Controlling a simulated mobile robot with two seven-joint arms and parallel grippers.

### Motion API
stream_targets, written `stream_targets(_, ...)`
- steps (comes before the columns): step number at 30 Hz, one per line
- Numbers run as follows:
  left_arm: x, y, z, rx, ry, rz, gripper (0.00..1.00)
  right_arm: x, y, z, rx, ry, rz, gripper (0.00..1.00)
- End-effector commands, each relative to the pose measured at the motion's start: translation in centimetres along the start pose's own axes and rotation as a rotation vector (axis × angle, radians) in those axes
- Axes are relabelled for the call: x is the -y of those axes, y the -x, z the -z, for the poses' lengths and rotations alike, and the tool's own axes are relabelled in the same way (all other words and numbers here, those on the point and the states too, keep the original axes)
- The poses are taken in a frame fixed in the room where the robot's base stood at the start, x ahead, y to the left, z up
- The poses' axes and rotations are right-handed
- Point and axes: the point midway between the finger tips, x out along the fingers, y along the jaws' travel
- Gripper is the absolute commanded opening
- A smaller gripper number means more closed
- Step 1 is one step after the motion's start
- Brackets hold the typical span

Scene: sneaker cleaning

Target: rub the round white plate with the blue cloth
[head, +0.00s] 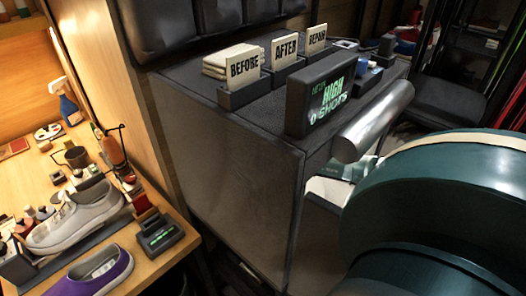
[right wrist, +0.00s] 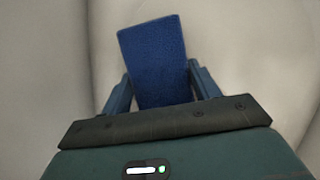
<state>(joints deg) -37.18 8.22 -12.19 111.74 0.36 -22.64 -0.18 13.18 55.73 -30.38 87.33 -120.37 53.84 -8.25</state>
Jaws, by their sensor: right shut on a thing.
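My right gripper (right wrist: 160,75) is seen in the right wrist view, with a finger on each side of the blue cloth (right wrist: 152,50). It is shut on the cloth, which sticks out past the fingertips as a flat, slightly tilted rectangle. A pale, creased surface fills the background behind the cloth. I cannot tell what this surface is or whether the cloth touches it. I cannot make out the round white plate in either view. My left gripper is not in view.
In the head view, a dark cabinet (head: 225,150) carries sign cards (head: 245,65) and a lit display (head: 330,97). A wooden bench (head: 160,258) at left holds a grey sneaker (head: 75,222), a purple sneaker (head: 95,275), a spray bottle (head: 68,105) and small items. My teal body part blocks the lower right.

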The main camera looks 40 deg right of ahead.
Motion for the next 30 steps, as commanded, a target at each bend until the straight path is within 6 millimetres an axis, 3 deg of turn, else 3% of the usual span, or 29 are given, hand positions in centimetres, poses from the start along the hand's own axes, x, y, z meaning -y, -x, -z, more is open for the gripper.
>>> stream_targets(30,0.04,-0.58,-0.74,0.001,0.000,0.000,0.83,0.00,-0.95,0.39,0.000,0.000,0.000,0.35)
